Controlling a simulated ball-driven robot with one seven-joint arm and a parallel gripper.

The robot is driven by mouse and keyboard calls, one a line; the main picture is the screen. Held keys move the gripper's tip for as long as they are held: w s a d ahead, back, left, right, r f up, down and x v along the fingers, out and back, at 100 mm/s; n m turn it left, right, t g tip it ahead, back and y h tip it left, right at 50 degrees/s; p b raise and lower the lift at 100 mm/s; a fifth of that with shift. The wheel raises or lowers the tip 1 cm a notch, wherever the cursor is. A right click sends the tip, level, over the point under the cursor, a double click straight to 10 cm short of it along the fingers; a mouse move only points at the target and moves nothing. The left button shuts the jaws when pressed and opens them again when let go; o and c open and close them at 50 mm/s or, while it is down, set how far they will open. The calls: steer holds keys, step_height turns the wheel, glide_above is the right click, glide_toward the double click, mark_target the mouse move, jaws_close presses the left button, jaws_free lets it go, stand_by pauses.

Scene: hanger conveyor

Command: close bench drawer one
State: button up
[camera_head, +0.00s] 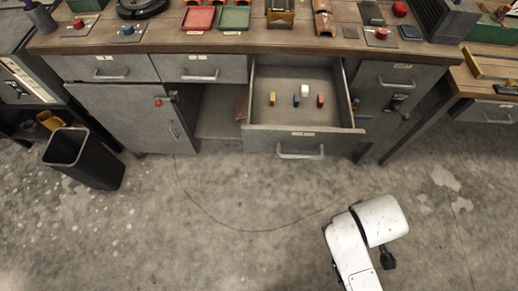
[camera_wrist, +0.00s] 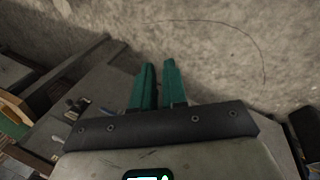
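In the head view one bench drawer (camera_head: 300,141) stands pulled out toward me, its grey front and bar handle (camera_head: 300,154) facing the floor space. Its label is too small to read. Several small coloured items lie inside, including a yellow one (camera_head: 272,98), a white-topped blue one (camera_head: 296,100) and a red one (camera_head: 320,100). My gripper (camera_wrist: 159,65) shows in the wrist view as two green fingers with a narrow gap between them, holding nothing. In the head view my white arm is at the lower right, well apart from the drawer.
Two drawers (camera_head: 110,68) (camera_head: 200,69) left of the open one are shut. A cabinet door (camera_head: 130,115) is below, beside an open recess (camera_head: 218,112). A black bin (camera_head: 88,165) stands at left. The worktop (camera_head: 170,36) carries trays and tools. The floor in front (camera_head: 220,220) is clear.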

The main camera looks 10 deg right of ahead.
steer(key=w+a+n+t+h, duration=0.1)
steer(key=w+n, duration=0.1)
steer(key=n, duration=0.1)
steer(key=w+n+t+h+b, duration=0.1)
steer(key=w+n+h, duration=0.1)
steer(key=n, duration=0.1)
steer(key=w+a+n+t+h, duration=0.1)
steer(key=w+n+h, duration=0.1)
steer(key=n, duration=0.1)
steer(key=shift+w+a+f+t, duration=0.3)
steer(key=shift+w+f, duration=0.1)
jaws_close()
steer(key=n+t+y+b, duration=0.35)
steer(key=n+t, duration=0.95)
steer(key=n, duration=0.8)
glide_toward(254, 142)
steer(key=p+x, duration=0.1)
steer(key=x, duration=0.6)
